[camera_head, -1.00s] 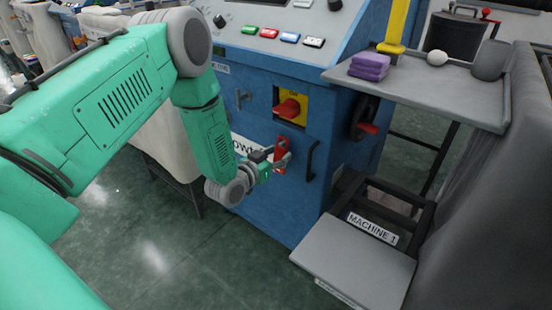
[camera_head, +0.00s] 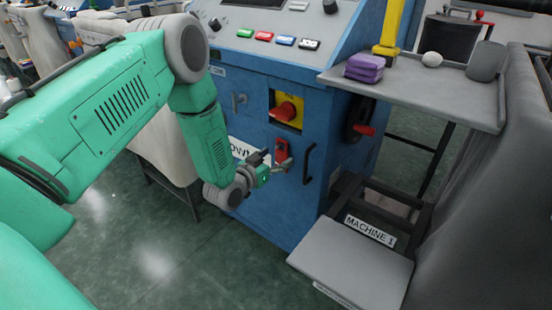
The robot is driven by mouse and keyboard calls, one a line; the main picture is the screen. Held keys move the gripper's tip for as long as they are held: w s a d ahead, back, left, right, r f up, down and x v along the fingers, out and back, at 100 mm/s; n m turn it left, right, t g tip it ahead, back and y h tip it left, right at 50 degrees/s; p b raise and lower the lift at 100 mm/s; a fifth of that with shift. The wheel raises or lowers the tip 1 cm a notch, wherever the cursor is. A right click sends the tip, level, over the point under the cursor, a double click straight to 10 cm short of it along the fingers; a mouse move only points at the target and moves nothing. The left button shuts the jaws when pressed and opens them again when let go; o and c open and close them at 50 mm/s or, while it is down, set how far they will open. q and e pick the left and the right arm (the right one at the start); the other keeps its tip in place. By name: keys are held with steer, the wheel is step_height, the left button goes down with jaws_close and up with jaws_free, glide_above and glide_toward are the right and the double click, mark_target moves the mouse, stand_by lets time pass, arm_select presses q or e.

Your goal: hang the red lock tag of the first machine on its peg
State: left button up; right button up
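The red lock tag (camera_head: 282,149) is upright against the front of the blue first machine (camera_head: 235,70), just below the red rotary switch (camera_head: 286,111) on its yellow plate. My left gripper (camera_head: 279,158) is at the lower part of the tag, coming from the lower left. Its fingers look spread, one to the left of the tag and one across its lower end. Whether they touch the tag is too small to tell. A small grey hook-like peg (camera_head: 239,100) is on the panel, left of the switch. What holds the tag up is hidden. My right gripper is out of view.
A black handle (camera_head: 308,162) is just right of the tag. A grey shelf (camera_head: 440,92) carries purple cloths (camera_head: 364,68) and a white ball (camera_head: 432,59). A low grey platform labelled MACHINE 1 (camera_head: 370,230) stands at lower right. The floor (camera_head: 165,250) in front is open.

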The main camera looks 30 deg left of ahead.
arm_select(q)
steer(key=shift+s, duration=0.1)
steer(key=s+r, duration=0.1)
steer(key=s, duration=1)
steer(key=shift+s+a+r, duration=0.3)
steer(key=shift+s+a, duration=0.05)
steer(key=s+d+f+g+p, duration=0.1)
steer(key=s+d+g+p, duration=0.2)
steer(key=s, duration=0.6)
steer(key=s+d+f+g+p, duration=0.1)
steer(key=s+d+g+p, duration=0.2)
steer(key=s+g, duration=0.4)
steer(key=s+d+f+g+p, duration=0.2)
steer(key=s+g+p, duration=0.3)
steer(key=s, duration=0.7)
steer(key=shift+s+d+g+y+p, duration=0.3)
steer(key=shift+d+g+y+p, duration=0.1)
steer(key=shift+d, duration=0.5)
steer(key=shift+w, duration=0.1)
stand_by(2.7)
